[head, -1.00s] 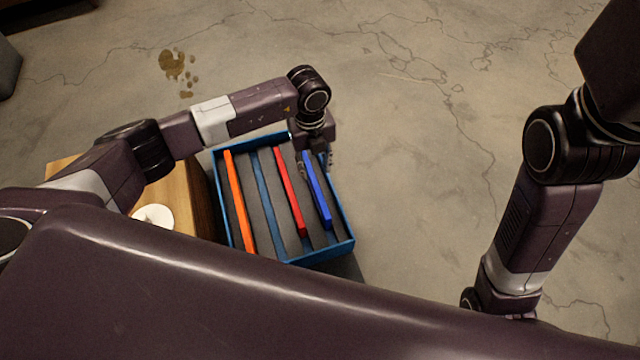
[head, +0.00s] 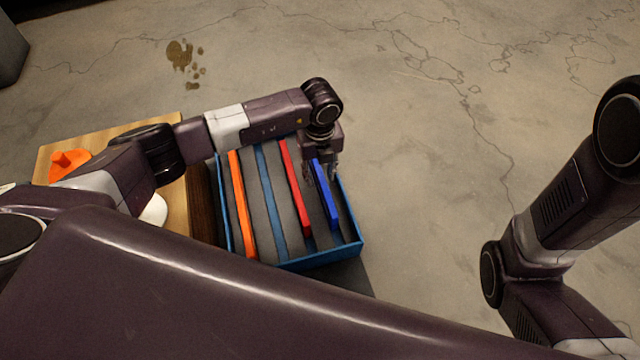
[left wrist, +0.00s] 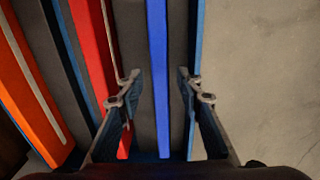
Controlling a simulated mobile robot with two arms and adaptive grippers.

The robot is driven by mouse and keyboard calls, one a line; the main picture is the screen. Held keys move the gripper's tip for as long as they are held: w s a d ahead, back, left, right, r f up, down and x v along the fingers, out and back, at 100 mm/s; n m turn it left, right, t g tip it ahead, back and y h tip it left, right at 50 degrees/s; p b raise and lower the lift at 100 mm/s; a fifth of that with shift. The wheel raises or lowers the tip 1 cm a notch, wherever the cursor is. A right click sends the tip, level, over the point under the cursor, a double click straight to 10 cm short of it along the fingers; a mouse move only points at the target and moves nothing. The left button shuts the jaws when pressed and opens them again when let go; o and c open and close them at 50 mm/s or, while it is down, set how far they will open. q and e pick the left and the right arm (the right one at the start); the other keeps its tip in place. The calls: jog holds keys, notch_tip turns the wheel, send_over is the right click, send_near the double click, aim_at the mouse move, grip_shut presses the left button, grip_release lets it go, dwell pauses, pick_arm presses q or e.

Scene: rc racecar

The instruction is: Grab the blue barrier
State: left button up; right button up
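The blue barrier (head: 326,196) is a long thin bar standing in a slot of a blue-walled box, at its right side. In the left wrist view the blue barrier (left wrist: 157,80) runs between the fingers of my left gripper (left wrist: 158,85), with a gap on each side. My left gripper (head: 322,172) is open, over the far end of the barrier. The fingertips partly hide that end in the head view. My right gripper is out of view; only my right arm shows at the right.
The box (head: 322,258) also holds a red barrier (head: 295,188) left of the blue one and an orange barrier (head: 240,205) at the left. A wooden table (head: 180,205) with an orange object (head: 68,162) stands left of the box. The floor to the right is clear.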

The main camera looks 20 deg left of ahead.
pick_arm(q)
jog(key=shift+f, duration=0.3)
grip_shut()
jog(key=shift+r, duration=0.1)
